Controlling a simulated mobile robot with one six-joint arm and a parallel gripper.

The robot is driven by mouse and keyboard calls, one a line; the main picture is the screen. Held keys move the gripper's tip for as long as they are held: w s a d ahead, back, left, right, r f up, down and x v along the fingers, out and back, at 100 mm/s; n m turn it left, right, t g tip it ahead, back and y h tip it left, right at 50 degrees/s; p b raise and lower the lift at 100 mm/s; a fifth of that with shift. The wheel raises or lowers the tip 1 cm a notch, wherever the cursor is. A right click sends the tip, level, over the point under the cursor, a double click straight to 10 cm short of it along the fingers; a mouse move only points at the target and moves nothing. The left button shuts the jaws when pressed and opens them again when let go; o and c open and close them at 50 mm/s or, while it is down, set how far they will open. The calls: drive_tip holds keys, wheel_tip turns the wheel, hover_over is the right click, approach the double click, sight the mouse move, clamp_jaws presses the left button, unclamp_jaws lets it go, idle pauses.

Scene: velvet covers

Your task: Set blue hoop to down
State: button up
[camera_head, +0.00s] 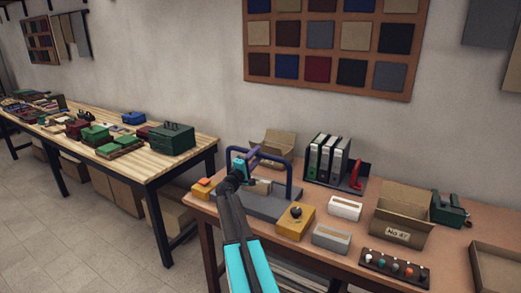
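The blue hoop (289,178) is a dark blue tubular arch standing upright on a flat grey base (277,206) at the left end of the brown table. My gripper (257,155) is at the hoop's upper part, in front of its left side and top bar. My teal and black arm reaches up to it from the bottom of the view. The gripper's fingers look purple and overlap the hoop's top bar in the picture. I cannot tell whether they touch it, or whether they are open or shut. My wrist hides part of the hoop's left leg.
A yellow box with a black knob (295,221) stands right of the base, and an orange-topped yellow box (202,188) left of it. An open carton (272,144) is behind. Binders (329,158), white and grey boxes and a carton (402,216) fill the table's right.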

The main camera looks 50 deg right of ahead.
drive_tip(key=shift+p+x, duration=0.7)
drive_tip(key=shift+x, duration=1.8)
